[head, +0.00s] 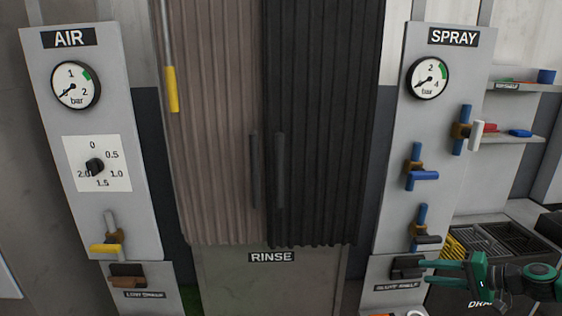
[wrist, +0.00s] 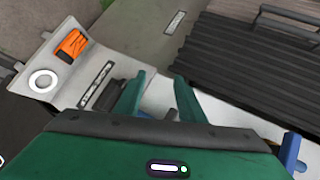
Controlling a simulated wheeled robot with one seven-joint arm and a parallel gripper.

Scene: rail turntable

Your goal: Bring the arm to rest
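My gripper (head: 428,272) is at the lower right of the head view, in front of the spray panel's lower part, with its green fingers pointing left. In the wrist view, the two fingers of my gripper (wrist: 160,82) stand apart with nothing held between them. A dark block (head: 406,266) on the lower right panel appears close to the fingertips; I cannot tell whether they touch. In the wrist view a dark object (wrist: 116,92) lies beside the left finger.
The spray panel (head: 393,130) carries a gauge and several valve handles, close above my gripper. The air panel (head: 45,150) stands far left. Pleated curtains (head: 220,120) hang between, above the rinse panel (head: 225,290). A drain grate (head: 490,240) and shelves (head: 520,90) are at right.

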